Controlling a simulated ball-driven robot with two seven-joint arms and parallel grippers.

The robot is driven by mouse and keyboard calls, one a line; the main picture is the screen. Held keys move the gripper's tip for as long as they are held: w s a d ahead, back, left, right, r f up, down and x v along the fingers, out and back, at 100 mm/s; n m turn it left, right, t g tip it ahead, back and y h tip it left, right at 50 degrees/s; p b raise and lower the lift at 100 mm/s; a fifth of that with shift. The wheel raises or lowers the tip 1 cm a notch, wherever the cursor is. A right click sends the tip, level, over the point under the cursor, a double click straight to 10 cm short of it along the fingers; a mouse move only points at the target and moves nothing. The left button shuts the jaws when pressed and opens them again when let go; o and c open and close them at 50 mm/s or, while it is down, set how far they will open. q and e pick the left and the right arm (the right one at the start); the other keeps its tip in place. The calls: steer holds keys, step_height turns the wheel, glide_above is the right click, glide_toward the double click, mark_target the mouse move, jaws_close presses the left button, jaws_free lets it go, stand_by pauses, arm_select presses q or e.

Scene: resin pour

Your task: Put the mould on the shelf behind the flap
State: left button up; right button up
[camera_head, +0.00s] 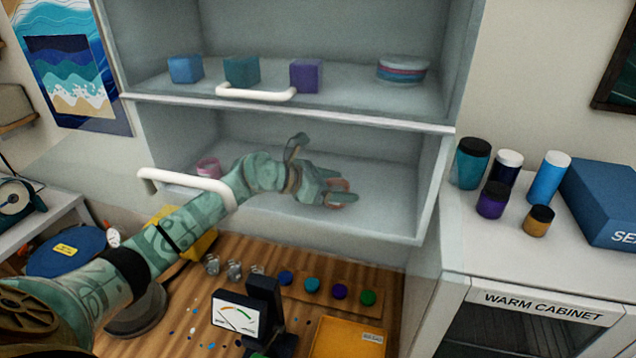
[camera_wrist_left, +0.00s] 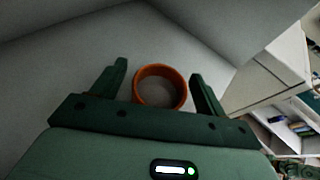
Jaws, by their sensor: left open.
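The mould (camera_wrist_left: 160,88) is an orange ring with a pale inside. In the left wrist view it stands between the two fingers of my left gripper (camera_wrist_left: 158,92), with a visible gap on at least the right side. In the head view my left gripper (camera_head: 318,172) is inside the lower compartment, and part of the orange mould (camera_head: 341,187) shows by its fingers. The gripper is open around the mould. The lower shelf (camera_head: 385,213) is beneath them. The flap's pane is hard to make out; a white handle (camera_head: 185,182) shows beside my left forearm. My right gripper is out of view.
A pink round item (camera_head: 208,168) sits at the left of the lower shelf. The upper shelf (camera_head: 350,100) holds coloured blocks and a round stack (camera_head: 403,69), with another white handle (camera_head: 257,93) in front. Jars (camera_head: 473,162) stand right. A meter (camera_head: 240,318) stands on the bench below.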

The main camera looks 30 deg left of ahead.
arm_select(q)
steer(key=b+v, duration=0.3)
steer(key=v, duration=0.7)
steer(key=shift+s, duration=0.1)
steer(key=shift+s+a+r, duration=0.15)
steer(key=shift+r, duration=0.05)
